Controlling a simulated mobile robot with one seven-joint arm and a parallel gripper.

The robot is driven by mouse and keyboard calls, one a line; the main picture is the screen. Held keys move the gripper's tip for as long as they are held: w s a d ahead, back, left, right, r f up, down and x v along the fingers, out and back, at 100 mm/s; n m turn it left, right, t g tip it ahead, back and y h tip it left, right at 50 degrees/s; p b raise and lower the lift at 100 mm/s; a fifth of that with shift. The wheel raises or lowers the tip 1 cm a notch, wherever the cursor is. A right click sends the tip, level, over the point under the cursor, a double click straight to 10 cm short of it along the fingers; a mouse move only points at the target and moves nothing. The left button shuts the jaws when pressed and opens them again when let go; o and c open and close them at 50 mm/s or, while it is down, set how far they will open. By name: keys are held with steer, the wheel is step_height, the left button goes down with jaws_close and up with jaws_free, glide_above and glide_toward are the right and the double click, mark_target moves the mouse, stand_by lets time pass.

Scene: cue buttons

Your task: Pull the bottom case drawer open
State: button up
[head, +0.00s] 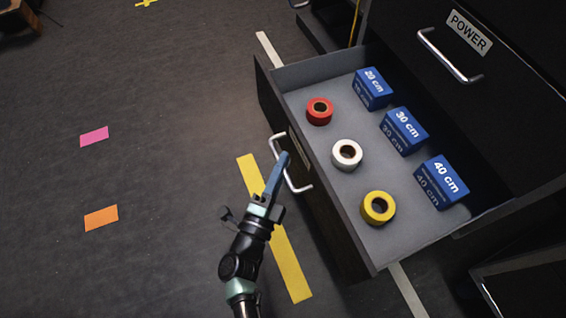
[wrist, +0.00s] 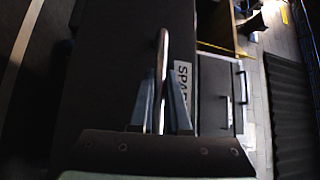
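The bottom case drawer (head: 322,222) stands well out from the black case, with its inside showing. Its silver bar handle (head: 296,181) is on the drawer front. My gripper (head: 281,166) is at this handle, with its blue fingers around the bar. In the wrist view, the handle bar (wrist: 162,60) runs between the two fingers (wrist: 160,100), which sit close on both sides of it, so the gripper looks shut on it. A label partly reading "SPA" (wrist: 183,78) is on the drawer front; the rest of it is hidden by a finger.
The drawer holds red (head: 319,111), white (head: 347,155) and yellow tape rolls (head: 378,208) and blue blocks marked 20 (head: 373,88), 30 (head: 404,130) and 40 cm (head: 441,181). Above is a shut drawer labelled POWER (head: 469,33). Floor left of the drawer is clear apart from flat coloured markings.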

steer(key=o, duration=0.4)
steer(key=shift+o, duration=0.2)
steer(key=p+v, duration=0.3)
steer(key=v, duration=1)
